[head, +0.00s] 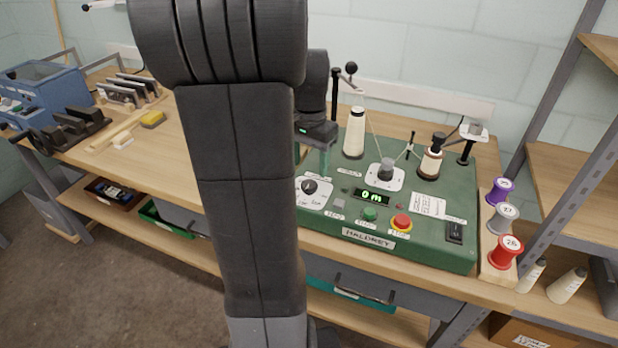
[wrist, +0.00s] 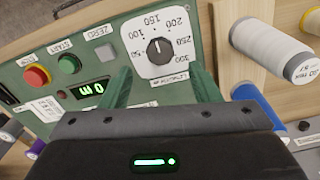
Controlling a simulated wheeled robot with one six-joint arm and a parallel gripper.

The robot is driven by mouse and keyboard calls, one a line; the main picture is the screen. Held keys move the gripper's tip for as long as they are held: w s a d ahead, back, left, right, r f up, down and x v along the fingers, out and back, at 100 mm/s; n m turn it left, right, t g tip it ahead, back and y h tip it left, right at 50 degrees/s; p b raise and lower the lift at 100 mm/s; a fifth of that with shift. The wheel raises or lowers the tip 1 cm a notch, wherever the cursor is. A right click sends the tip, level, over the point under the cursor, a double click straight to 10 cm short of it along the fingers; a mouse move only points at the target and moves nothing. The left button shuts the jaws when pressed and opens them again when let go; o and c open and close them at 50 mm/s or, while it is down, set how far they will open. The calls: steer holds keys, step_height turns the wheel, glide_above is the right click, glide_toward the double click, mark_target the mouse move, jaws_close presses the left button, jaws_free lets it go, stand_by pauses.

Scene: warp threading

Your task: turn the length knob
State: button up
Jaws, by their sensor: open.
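A white mark on the knob points roughly toward 150–200 in the wrist view. The knob also shows in the head view (head: 309,187), at the left front of the green machine, with the plate partly hidden by my arm. My gripper (wrist: 160,78) is open and empty, its two green fingers spread on either side of the dial's lower part in the wrist view. In the head view the gripper (head: 312,163) is just above and behind the knob.
The green machine (head: 455,240) carries a display (head: 373,196) reading 0 m, a green button (head: 369,214), a red button (head: 401,222) and thread cones. Coloured spools (head: 503,252) stand to its right. A grey thread spool (wrist: 275,52) is right of the dial in the wrist view.

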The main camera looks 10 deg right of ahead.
mark_target(309, 183)
step_height(309, 183, down, 6)
steer(key=shift+r, duration=0.15)
steer(key=c, duration=1)
steer(key=shift+n, duration=0.4)
steer(key=n, duration=0.3)
steer(key=shift+n+p, duration=0.3)
steer(key=shift+p, duration=0.05)
steer(key=shift+n, duration=2.1)
